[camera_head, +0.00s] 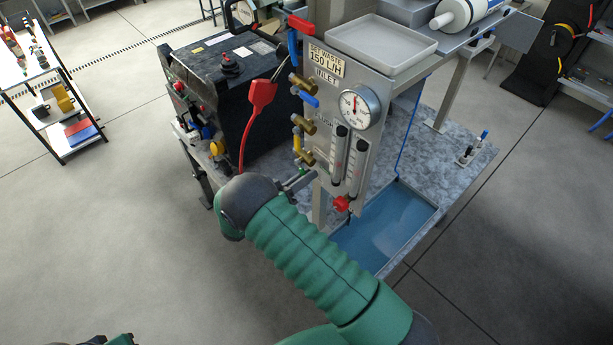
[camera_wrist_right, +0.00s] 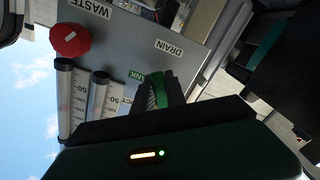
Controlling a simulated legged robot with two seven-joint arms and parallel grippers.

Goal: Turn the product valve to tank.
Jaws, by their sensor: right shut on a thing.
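The grey valve panel (camera_head: 345,95) stands upright on the bench. In the right wrist view the panel is tilted and carries the labels "WASTE", "DRAIN" and a partly covered one ending in "NK". My right gripper (camera_head: 298,183) is at the lower left edge of the panel, below the brass valves. In the right wrist view its fingers (camera_wrist_right: 158,92) are shut on a green valve handle (camera_wrist_right: 157,88), just beside the "NK" label. The valve body is hidden behind the fingers.
A red knob (camera_head: 341,204) sits under two flow tubes (camera_head: 345,160). A blue lever (camera_head: 308,99) and a yellow lever (camera_head: 297,144) are above my gripper. A black case with a red clamp (camera_head: 262,92) stands left. A blue tray (camera_head: 385,226) lies right.

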